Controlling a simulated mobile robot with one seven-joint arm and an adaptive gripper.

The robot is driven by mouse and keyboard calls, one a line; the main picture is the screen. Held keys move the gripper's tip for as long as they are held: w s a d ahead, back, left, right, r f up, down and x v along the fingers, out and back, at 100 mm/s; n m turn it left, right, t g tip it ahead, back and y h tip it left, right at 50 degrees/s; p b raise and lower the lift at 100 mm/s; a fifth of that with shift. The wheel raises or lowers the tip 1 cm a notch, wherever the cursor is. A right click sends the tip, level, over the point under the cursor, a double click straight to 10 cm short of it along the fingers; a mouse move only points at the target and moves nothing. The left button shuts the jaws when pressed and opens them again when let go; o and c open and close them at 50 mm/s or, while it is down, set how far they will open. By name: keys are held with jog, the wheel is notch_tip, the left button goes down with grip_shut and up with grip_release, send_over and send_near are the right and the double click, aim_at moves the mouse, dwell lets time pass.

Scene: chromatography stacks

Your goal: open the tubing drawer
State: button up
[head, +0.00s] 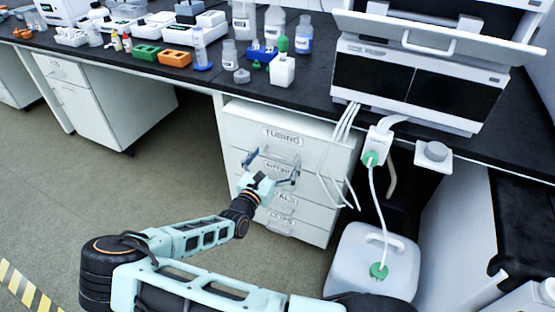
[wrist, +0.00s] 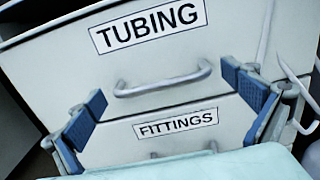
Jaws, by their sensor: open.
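The tubing drawer (head: 262,126) is the top drawer of a white cabinet under the bench, with a "TUBING" label. It looks shut. In the wrist view the tubing drawer (wrist: 235,45) fills the upper part, and its grey bar handle (wrist: 165,86) lies below the label. My gripper (head: 271,168) is in front of the cabinet, open and empty. In the wrist view my gripper (wrist: 167,100) has its blue finger pads spread on either side of the handle, apart from it. My gripper hides part of the drawer fronts in the head view.
The fittings drawer (wrist: 221,136) is directly below, with more drawers under it. White tubes (head: 338,150) hang beside the cabinet's right side. A white canister (head: 350,262) stands on the floor at right. The floor (head: 165,185) left of the cabinet is clear.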

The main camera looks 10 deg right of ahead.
jog(key=shift+w, duration=0.1)
jog(key=c, duration=1.6)
jog(key=shift+s+a+r+p, duration=0.1)
jog(key=shift+s+a+p, duration=0.3)
jog(key=shift+s, duration=0.15)
jog(key=shift+p+v, duration=2.35)
jog(key=shift+v, duration=16.15)
jog(key=shift+s, duration=0.1)
jog(key=o, duration=1.6)
